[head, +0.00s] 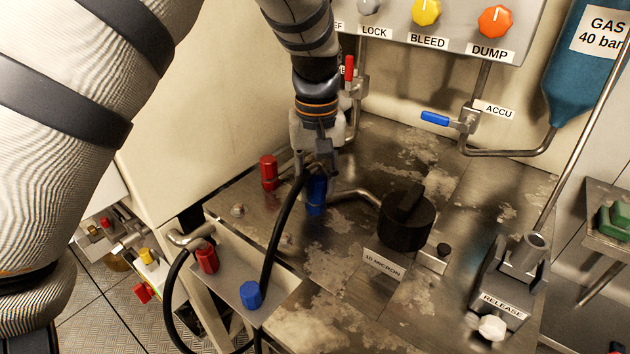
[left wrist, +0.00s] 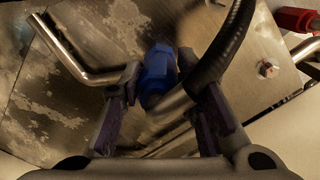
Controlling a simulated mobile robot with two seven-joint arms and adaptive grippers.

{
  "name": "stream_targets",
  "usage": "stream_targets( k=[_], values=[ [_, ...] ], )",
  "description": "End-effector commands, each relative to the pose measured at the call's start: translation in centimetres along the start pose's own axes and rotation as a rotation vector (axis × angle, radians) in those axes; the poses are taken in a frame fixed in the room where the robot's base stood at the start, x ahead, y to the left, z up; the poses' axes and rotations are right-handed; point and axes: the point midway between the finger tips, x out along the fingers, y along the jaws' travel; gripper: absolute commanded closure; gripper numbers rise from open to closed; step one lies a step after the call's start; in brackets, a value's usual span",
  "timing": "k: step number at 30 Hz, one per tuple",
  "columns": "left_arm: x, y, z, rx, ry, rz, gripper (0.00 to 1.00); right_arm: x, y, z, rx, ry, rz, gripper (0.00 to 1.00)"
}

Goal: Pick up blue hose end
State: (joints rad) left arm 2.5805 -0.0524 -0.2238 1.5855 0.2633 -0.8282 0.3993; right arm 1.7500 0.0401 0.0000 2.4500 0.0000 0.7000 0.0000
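My left gripper (head: 318,160) points down over the metal bench top, at a blue fitting (head: 316,195). In the left wrist view its two fingers (left wrist: 160,90) stand on either side of the blue fitting (left wrist: 157,74), with a silver cylindrical part between them. I cannot tell whether the fingers press on it. A black hose (head: 277,230) runs from the gripper down past the bench's front edge. In the left wrist view the hose (left wrist: 222,48) passes beside the right-hand finger. Its joint with the blue fitting is partly hidden. My right gripper is not in view.
A red fitting (head: 268,170) stands left of the gripper. A black knob (head: 406,218) stands to the right. A lower ledge bears a red hose fitting (head: 207,258) and a blue cap (head: 250,294). A bent metal pipe (left wrist: 72,52) runs close by. The valve panel (head: 455,22) is behind.

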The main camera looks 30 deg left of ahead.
Motion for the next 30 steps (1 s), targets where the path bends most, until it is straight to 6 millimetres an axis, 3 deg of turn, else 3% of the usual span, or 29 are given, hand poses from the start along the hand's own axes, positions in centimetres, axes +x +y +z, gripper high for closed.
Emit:
stream_targets(
  k=[13, 19, 25, 30],
  values=[
    [-0.2, -0.1, -0.1, 0.000, 0.001, -0.003, 1.00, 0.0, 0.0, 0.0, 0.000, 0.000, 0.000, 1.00],
    [-3.6, -0.1, -0.1, -0.001, 0.006, 0.000, 1.00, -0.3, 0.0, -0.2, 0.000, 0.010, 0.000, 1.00],
    [-9.8, -4.7, 1.3, -0.003, 0.016, 0.011, 1.00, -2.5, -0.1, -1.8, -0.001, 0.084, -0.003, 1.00],
    [-11.4, -9.5, 2.9, -0.004, 0.001, 0.002, 1.00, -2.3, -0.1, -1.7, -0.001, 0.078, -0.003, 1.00]
  ],
)
